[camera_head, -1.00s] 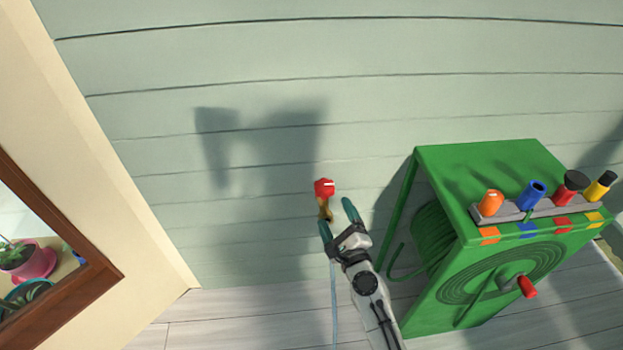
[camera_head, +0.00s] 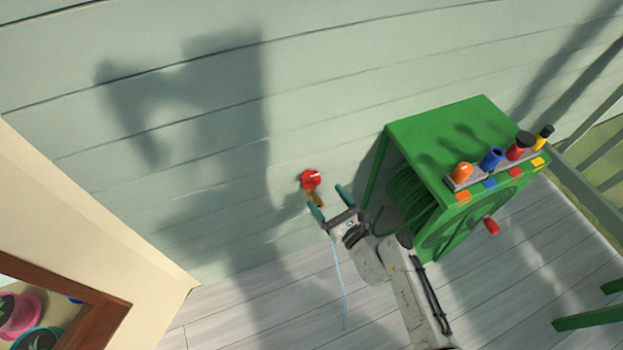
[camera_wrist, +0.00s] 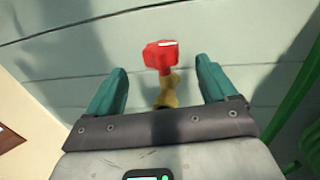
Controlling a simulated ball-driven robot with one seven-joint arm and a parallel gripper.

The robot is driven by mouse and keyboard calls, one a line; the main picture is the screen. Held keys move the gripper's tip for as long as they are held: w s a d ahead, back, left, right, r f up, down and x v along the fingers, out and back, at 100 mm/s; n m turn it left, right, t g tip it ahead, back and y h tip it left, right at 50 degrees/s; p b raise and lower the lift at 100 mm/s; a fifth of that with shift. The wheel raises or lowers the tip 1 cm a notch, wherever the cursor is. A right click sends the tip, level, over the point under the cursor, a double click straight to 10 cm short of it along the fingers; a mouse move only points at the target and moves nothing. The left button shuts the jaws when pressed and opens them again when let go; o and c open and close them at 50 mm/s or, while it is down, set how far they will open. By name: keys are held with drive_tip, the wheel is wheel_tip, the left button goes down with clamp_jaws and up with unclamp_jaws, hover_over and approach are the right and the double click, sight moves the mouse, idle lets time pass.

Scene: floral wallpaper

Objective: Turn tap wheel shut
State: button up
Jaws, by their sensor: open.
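The red tap wheel (camera_head: 311,179) sits on a brass tap (camera_head: 318,199) against the pale green plank wall. A white mark shows on the wheel's upper side. My gripper (camera_head: 328,201) is open, its two teal fingers apart and pointing toward the tap. In the wrist view the wheel (camera_wrist: 160,56) and the brass body (camera_wrist: 167,90) lie between the lines of my fingers (camera_wrist: 158,80), with the wheel beyond the fingertips. The fingers look clear of the wheel. A thin stream of water (camera_head: 338,275) runs down below the tap; its top is hidden by my gripper.
A green hose reel box (camera_head: 440,130) stands close to the right of my arm. It bears a rack of coloured nozzles (camera_head: 492,170) and a red crank handle (camera_head: 492,227). A cream wall edge (camera_head: 100,215) and a brown frame (camera_head: 90,310) are at left. Floor is bare below the tap.

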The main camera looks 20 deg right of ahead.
sight(316, 185)
drive_tip(key=w, duration=0.4)
drive_tip(key=w+a+b, duration=0.1)
drive_tip(key=w, duration=0.2)
drive_tip(key=shift+a, duration=0.1)
drive_tip(key=c, duration=1.1)
